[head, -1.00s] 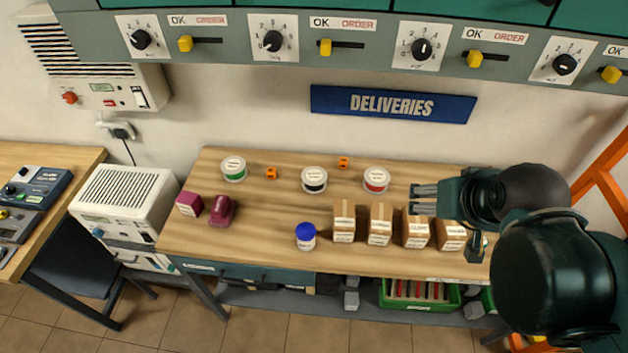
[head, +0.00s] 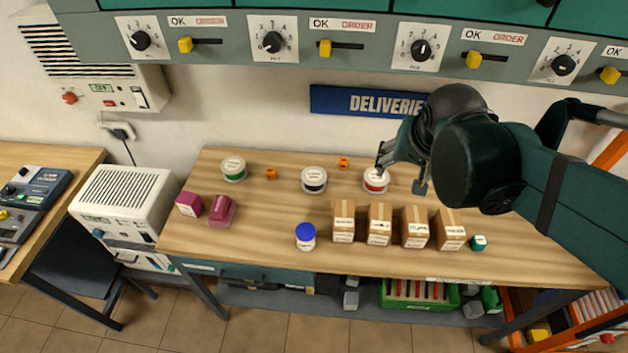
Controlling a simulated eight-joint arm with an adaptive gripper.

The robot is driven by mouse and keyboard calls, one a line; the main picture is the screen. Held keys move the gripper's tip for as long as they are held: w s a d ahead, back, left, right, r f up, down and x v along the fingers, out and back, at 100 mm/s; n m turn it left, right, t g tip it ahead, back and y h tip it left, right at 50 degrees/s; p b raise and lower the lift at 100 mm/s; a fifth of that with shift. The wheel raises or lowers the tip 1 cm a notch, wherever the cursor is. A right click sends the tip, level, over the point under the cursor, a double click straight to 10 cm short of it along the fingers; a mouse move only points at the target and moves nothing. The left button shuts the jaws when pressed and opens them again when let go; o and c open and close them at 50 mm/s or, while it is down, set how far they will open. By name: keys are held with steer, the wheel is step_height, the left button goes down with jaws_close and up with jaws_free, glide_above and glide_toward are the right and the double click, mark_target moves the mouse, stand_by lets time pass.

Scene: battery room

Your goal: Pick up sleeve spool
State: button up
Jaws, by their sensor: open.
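Three round white-lidded spools stand along the back of the workbench: one with a green band (head: 233,168), one with a black band (head: 314,180), and one with a red band (head: 375,184). Their labels are too small to read, so I cannot tell which is the sleeve spool. My gripper (head: 381,162) is open, with its fingers at the upper edge of the red-banded spool in the picture. The fingers partly overlap that spool; I cannot tell whether they touch it. The other two spools are in clear view.
Several cardboard boxes (head: 379,224) stand in a row in front of the spools.

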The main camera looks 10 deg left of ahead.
steer(key=w+a+f+m, duration=0.1)
steer(key=w+a+f, duration=0.2)
steer(key=w+a, duration=0.25)
steer(key=m+g+h, duration=0.2)
steer(key=m, duration=0.2)
glide_toward(314, 176)
steer(key=shift+p+x, duration=0.35)
steer(key=shift+x, duration=0.8)
steer(key=shift+a+f+m+h, duration=0.3)
steer(key=shift+f, duration=0.05)
steer(key=shift+f, duration=0.1)
steer(key=shift+x, duration=1.2)
steer(key=shift+d+f, duration=0.1)
steer(key=shift+x, duration=2.5)
steer(key=shift+w, duration=0.15)
